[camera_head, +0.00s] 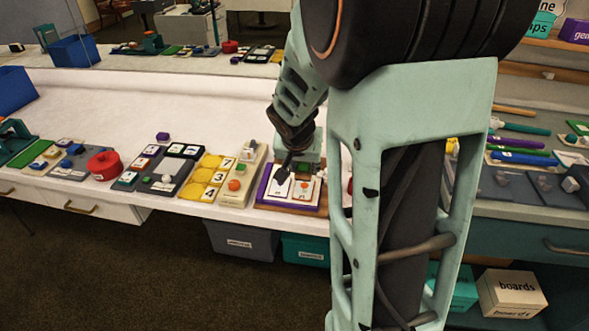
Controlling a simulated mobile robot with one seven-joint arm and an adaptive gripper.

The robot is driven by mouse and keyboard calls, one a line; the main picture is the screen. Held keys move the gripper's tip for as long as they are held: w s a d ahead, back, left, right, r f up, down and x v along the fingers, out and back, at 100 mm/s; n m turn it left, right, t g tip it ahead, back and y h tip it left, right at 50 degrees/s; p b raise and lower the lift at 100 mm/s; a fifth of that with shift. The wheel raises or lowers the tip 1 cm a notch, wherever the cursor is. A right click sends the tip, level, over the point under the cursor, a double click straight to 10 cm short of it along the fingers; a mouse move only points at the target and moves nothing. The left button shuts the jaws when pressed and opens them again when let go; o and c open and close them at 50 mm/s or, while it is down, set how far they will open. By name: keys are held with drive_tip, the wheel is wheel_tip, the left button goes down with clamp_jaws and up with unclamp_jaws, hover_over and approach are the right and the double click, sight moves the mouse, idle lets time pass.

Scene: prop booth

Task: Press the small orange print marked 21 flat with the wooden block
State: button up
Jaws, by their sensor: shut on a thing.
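My gripper (283,173) is low over a purple board (262,186) near the front edge of the table. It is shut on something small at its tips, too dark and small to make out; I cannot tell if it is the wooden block. A white card (280,187) lies just below the tips. Beside it on the right lies another pale card with a small orange mark (303,186), perhaps the orange print; its number is too small to read. I cannot tell whether the tips touch the left card. My arm hides the area to the right.
Left of the board stand a pale tray with an orange piece (234,185), yellow number tiles (208,175), a dark tray (165,178) and a round red tin (104,164). Bins (240,241) stand below the table. The white tabletop behind is mostly clear.

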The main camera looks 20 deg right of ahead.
sight(303, 180)
drive_tip(key=shift+f, duration=0.2)
drive_tip(key=shift+w+d+f+b, duration=0.15)
drive_tip(key=shift+f+b, duration=0.65)
drive_tip(key=shift+f, duration=0.4)
drive_tip(key=shift+w+f+b, duration=0.1)
drive_tip(key=shift+f+b, duration=0.7)
drive_tip(key=shift+f, duration=0.4)
drive_tip(key=shift+f+b, duration=0.5)
drive_tip(key=shift+b, duration=0.1)
drive_tip(key=shift+s+f+b, duration=0.1)
drive_tip(key=shift+f+b, duration=0.1)
drive_tip(key=shift+b, duration=0.15)
idle(0.9)
drive_tip(key=shift+r, duration=0.15)
drive_tip(key=shift+s+a+r+p, duration=0.1)
drive_tip(key=shift+r+p, duration=0.8)
drive_tip(key=shift+r, duration=0.6)
drive_tip(key=shift+s+a+r+p, duration=0.1)
drive_tip(key=shift+r+p, duration=0.75)
drive_tip(key=shift+r, duration=0.65)
